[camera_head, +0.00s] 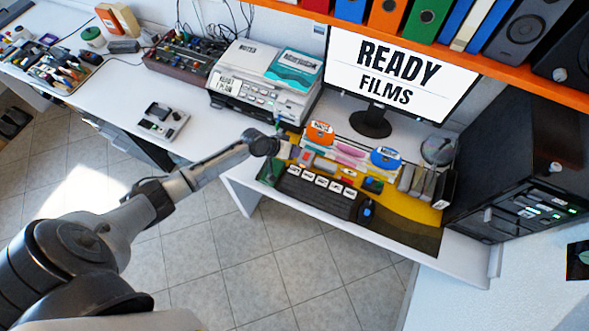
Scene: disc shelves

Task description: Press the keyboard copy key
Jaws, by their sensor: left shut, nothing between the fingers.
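The dark keyboard (312,199) lies near the front edge of the desk below the monitor. A row of several larger white labelled keys (321,182) runs along its back; their labels are too small to read, so I cannot tell which is the copy key. My left arm reaches in from the lower left. My left gripper (283,149) is shut and empty, above and behind the keyboard's left end, apart from the keys. Its fingertips are small and partly lost against the desk clutter. My right gripper is not in view.
A monitor (400,70) reading "READY FILMS" stands behind the keyboard. A printer (262,85) is to the left, and coloured boxes and discs sit behind the keys. A black rack (520,150) closes the right side.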

